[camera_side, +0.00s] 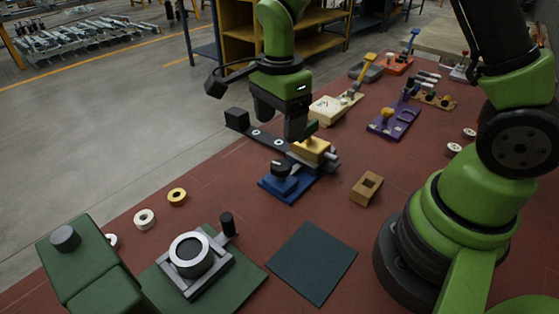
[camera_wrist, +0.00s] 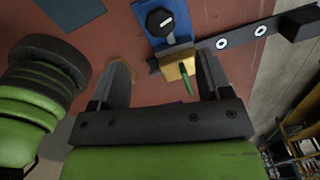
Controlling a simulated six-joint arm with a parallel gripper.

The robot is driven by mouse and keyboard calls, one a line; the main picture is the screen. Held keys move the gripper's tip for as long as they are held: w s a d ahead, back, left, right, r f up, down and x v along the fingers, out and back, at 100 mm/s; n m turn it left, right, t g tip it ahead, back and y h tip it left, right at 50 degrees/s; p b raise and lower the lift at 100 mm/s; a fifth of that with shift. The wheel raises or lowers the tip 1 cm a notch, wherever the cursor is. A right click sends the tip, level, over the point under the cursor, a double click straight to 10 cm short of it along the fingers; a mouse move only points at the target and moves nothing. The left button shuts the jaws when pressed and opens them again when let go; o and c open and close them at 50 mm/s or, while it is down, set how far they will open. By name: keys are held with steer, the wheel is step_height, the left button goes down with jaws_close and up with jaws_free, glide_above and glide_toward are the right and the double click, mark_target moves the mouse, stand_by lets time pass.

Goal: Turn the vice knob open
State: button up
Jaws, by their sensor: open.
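The vice has a blue base (camera_side: 290,188) with a black knob (camera_side: 281,170) on top. A yellow block (camera_side: 313,150) sits at its far side, and a long dark bar (camera_side: 268,138) with pale rings runs past it. In the wrist view the blue base (camera_wrist: 180,22), the black knob (camera_wrist: 160,22) and the yellow block (camera_wrist: 179,67) show at the top. My gripper (camera_side: 296,136) points down above the vice near the yellow block. In the wrist view my gripper (camera_wrist: 162,62) is open, its two fingers apart, with nothing held between them. The knob lies beyond the fingertips.
A brown block with a hole (camera_side: 367,188) and a dark mat (camera_side: 311,262) lie nearby on the red surface. A grey clamp with a ring (camera_side: 191,255) stands on a green board at the front. Other coloured fixtures, such as a purple one (camera_side: 394,122), stand behind.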

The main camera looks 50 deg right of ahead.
mark_target(279, 165)
step_height(279, 165, down, 10)
steer(key=shift+r, duration=0.15)
stand_by(0.3)
steer(key=c, duration=0.9)
